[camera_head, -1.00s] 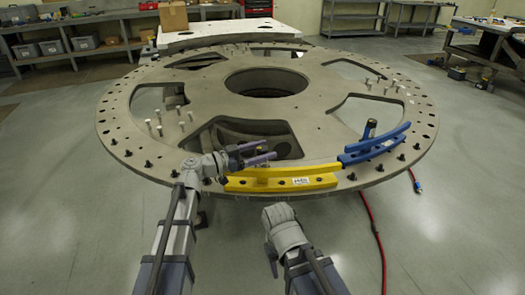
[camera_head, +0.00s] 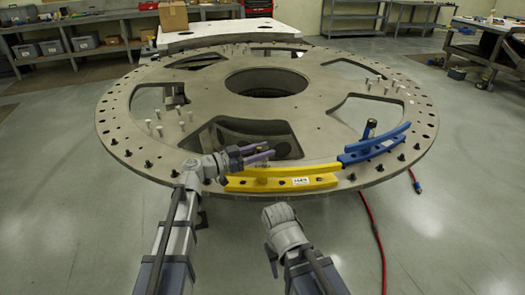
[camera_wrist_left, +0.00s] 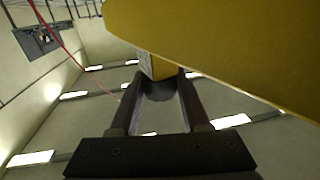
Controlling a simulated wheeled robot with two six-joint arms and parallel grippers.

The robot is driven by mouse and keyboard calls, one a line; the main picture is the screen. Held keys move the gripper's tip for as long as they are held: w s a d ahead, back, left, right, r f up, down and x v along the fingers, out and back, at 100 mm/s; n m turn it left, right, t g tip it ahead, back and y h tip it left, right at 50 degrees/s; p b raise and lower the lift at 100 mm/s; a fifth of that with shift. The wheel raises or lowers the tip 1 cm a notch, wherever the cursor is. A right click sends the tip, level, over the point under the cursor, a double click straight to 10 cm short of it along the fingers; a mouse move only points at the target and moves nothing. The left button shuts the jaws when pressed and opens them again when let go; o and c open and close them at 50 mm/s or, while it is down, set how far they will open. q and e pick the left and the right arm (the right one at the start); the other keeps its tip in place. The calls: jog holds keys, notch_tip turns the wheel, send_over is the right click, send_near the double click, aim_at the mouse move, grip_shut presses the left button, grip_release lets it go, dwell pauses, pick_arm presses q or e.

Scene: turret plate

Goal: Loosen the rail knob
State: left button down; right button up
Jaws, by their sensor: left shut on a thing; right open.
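The yellow rail (camera_head: 285,183) lies along the near edge of the big round grey plate (camera_head: 150,90). In the left wrist view the yellow rail (camera_wrist_left: 215,45) fills the upper right. A small yellow piece, likely the rail knob (camera_wrist_left: 160,68), sticks out from it. My left gripper (camera_head: 262,154) is at the left part of the yellow rail. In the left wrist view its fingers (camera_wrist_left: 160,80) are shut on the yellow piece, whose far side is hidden. My right gripper (camera_head: 278,216) is in front of the plate's near edge, apart from the rail; it is open and holds nothing visible.
A blue rail (camera_head: 375,147) with a dark upright handle (camera_head: 369,128) joins the yellow rail's right end. Several black bolts line the rim. A red cable (camera_head: 375,230) lies on the floor at right. Shelves and benches stand at the back.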

pick_arm(q)
jog(key=n+t+y, duration=0.2)
jog(key=n+t, duration=0.1)
jog(key=n+t+y, duration=0.1)
jog(key=t+y, duration=0.1)
jog(key=shift+s+d, duration=0.1)
jog(key=shift+s, duration=0.2)
jog(key=n+t+y, duration=0.1)
jog(key=n+y, duration=0.1)
jog(key=n+t+y, duration=0.1)
jog(key=n+y, duration=0.1)
jog(key=y, duration=0.1)
jog(key=n+t+y, duration=0.1)
jog(key=t+y, duration=0.1)
jog(key=shift+w+n+y, duration=0.3)
jog(key=shift+n+y, duration=0.1)
jog(key=shift+y, duration=0.3)
jog(key=shift+c, duration=1.8)
grip_release()
